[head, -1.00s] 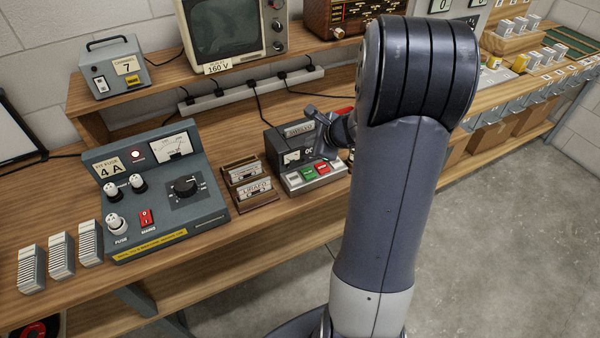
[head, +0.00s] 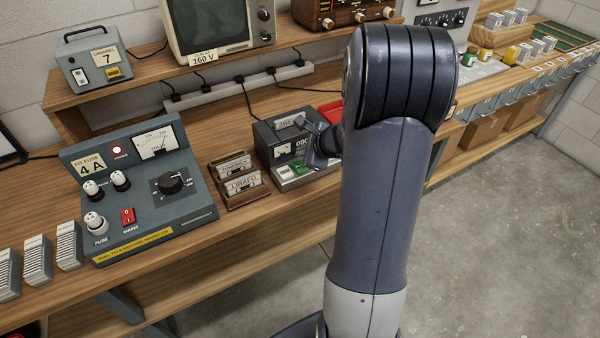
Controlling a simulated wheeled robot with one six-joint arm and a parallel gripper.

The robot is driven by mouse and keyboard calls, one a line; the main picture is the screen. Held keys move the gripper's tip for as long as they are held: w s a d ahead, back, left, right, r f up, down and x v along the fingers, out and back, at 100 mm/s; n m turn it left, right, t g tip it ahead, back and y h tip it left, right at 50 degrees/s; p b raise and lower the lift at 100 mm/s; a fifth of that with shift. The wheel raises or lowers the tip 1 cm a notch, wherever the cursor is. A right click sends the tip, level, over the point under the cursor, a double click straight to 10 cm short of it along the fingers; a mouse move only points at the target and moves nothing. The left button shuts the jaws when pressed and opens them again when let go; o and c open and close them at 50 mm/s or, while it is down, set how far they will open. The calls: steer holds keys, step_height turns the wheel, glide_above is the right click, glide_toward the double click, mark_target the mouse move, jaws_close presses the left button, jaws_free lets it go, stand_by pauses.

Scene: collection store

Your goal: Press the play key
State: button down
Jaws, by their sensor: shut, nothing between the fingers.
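A dark grey cassette recorder (head: 266,138) stands on the bench, with a light key strip along its front. A green key (head: 303,168) and a grey key (head: 286,172) to its left show. The red key is hidden behind my gripper. No key markings are readable, so I cannot tell which is play. My gripper (head: 317,161) is shut and empty, its tip low over the key strip, just right of the green key. My arm covers the recorder's right side, and I cannot tell whether the tip touches a key.
A wooden rack with cassettes (head: 238,181) stands close left of the recorder. Left of it is a grey fuse and volts unit (head: 140,190). A red object (head: 330,111) lies behind my gripper. A power strip (head: 240,86) and a monitor (head: 215,25) are at the back.

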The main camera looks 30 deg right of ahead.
mark_target(297, 162)
steer(key=shift+f+b, duration=0.65)
steer(key=shift+f, duration=0.4)
steer(key=shift+f, duration=0.1)
stand_by(1.2)
steer(key=shift+f+b, duration=0.3)
steer(key=shift+b, duration=0.2)
steer(key=shift+f+b, duration=0.45)
steer(key=shift+b, duration=0.05)
stand_by(0.4)
stand_by(0.3)
steer(key=shift+r+p, duration=0.65)
steer(key=shift+r, duration=0.2)
step_height(297, 162, up, 5)
steer(key=p, duration=0.4)
steer(key=shift+r, duration=0.1)
